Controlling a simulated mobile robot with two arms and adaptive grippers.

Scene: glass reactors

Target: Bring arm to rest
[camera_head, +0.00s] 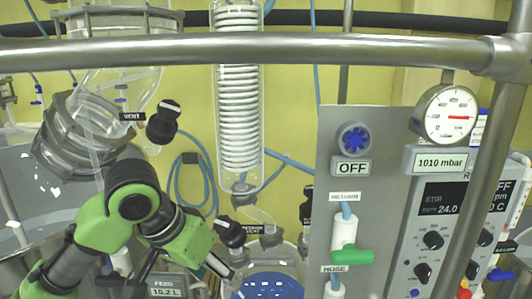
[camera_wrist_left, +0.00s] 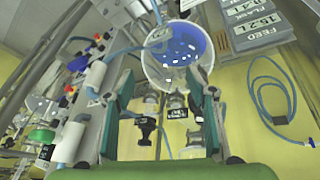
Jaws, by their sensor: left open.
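My left arm, green and black, comes in from the lower left in the head view. Its gripper (camera_head: 222,272) hangs in front of the glass reactor (camera_head: 270,284) that holds blue liquid, close to the black valve handle (camera_head: 229,231). In the left wrist view the two fingers (camera_wrist_left: 166,90) are spread wide with nothing between them touching them. Black-handled valves (camera_wrist_left: 176,107) show beyond the gap, and the blue liquid vessel (camera_wrist_left: 177,58) shows past the fingertips. My right gripper is in neither view.
A grey panel (camera_head: 370,130) with an OFF label, a green-handled valve (camera_head: 350,255) and a gauge (camera_head: 449,115) stands at right. A metal rail (camera_head: 300,47) crosses the top. A coiled glass condenser (camera_head: 238,100) hangs mid-view. The VENT valve (camera_head: 163,122) sits above my arm.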

